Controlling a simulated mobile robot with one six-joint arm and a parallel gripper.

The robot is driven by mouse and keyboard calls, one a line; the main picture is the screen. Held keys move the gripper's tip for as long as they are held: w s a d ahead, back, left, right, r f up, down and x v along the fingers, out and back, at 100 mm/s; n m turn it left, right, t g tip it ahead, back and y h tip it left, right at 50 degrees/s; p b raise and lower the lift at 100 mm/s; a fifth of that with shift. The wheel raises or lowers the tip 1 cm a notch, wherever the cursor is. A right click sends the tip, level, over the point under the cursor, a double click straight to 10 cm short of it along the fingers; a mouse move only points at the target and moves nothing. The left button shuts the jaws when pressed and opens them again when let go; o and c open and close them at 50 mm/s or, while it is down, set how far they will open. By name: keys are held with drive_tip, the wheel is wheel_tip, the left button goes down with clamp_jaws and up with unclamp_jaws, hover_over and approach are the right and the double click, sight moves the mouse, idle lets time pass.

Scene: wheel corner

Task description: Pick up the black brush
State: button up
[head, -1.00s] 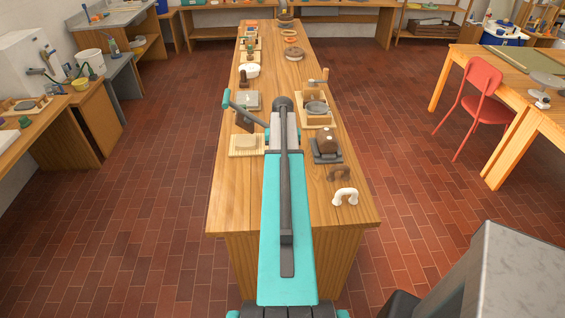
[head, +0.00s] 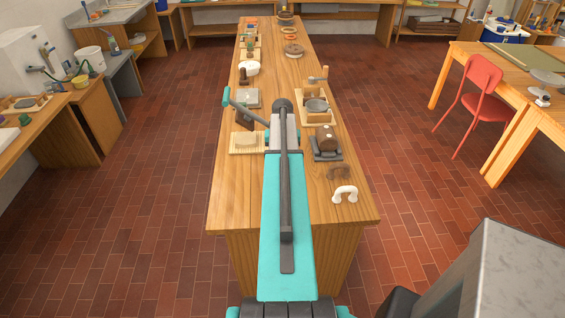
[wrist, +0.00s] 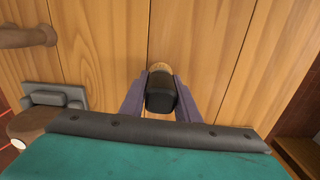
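The black brush (wrist: 161,95) shows in the wrist view as a dark rounded block with a tan end at its far side. It sits between the two purple-grey fingers of my gripper (wrist: 161,78). The fingers lie close along both its sides. I cannot tell whether they press on it or leave a thin gap. In the head view, my own arm hides the brush and the gripper's fingers.
The wooden bench holds a grey stand with a brown block (head: 327,145), a brown piece (head: 338,173), a white arch (head: 345,193) and a wooden tray (head: 247,142). More items line its far part. Bare wood lies at the near end.

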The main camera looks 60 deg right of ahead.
drive_tip(key=shift+c, duration=1.2)
drive_tip(key=shift+r, duration=0.15)
drive_tip(key=shift+r+b, duration=0.9)
drive_tip(key=shift+r, duration=0.45)
drive_tip(key=s+a+b, duration=0.1)
drive_tip(key=a, duration=0.4)
drive_tip(key=s+a+r+b, duration=0.1)
drive_tip(key=s+a+b, duration=0.1)
drive_tip(key=a, duration=0.3)
drive_tip(key=s+a+r+b, duration=0.1)
drive_tip(key=s+a, duration=0.1)
drive_tip(key=a, duration=0.3)
drive_tip(key=shift+s+b, duration=0.2)
drive_tip(key=shift+b, duration=0.15)
drive_tip(key=shift+w, duration=0.1)
